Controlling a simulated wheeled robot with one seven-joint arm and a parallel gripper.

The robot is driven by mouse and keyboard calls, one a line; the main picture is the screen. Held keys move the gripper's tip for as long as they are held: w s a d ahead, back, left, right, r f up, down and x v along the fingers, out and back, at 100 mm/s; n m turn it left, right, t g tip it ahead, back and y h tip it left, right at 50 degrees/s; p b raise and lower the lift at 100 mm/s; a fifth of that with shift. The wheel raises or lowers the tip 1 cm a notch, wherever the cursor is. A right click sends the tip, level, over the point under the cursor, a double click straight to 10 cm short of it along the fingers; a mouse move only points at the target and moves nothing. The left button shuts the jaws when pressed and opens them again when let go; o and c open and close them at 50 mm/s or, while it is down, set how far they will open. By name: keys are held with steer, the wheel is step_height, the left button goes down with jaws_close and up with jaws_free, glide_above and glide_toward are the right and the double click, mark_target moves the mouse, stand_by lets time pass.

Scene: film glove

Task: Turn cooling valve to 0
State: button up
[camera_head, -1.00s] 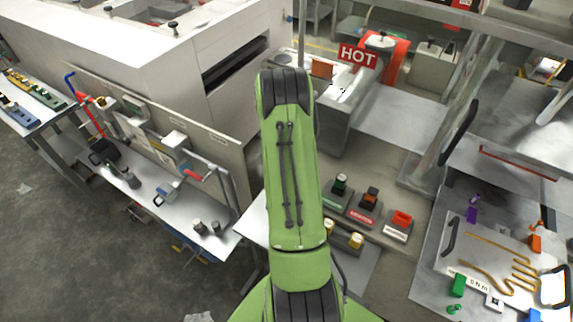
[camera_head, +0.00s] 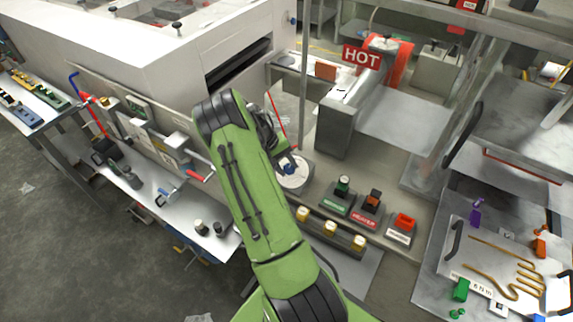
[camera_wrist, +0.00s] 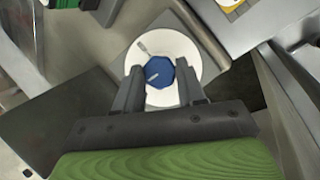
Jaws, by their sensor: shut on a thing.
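The cooling valve is a blue faceted knob (camera_wrist: 159,72) on a round white dial (camera_wrist: 181,50) in the wrist view. A pale mark on the knob points to the lower left, and a grey tab lies on the dial at its upper left. My gripper (camera_wrist: 161,80) has its two fingers on either side of the knob, shut on it. In the head view the knob (camera_head: 289,168) and dial (camera_head: 297,181) are partly hidden by my gripper (camera_head: 286,165). I cannot read any numbers on the dial.
Right of the dial stand control blocks with a green label (camera_head: 336,205), a red heater label (camera_head: 364,217) and a red switch (camera_head: 403,220). A HOT sign (camera_head: 362,57) stands behind. A workbench with tools (camera_head: 150,185) lies left.

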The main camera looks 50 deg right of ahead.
steer(key=shift+n, duration=0.5)
steer(key=shift+h, duration=0.3)
steer(key=o, duration=1.1)
steer(key=shift+c, duration=0.2)
steer(key=v, duration=1.5)
steer(key=shift+w+r+p, duration=0.25)
steer(key=shift+w+p, duration=0.1)
steer(key=shift+p, duration=0.05)
steer(key=shift+a, duration=0.15)
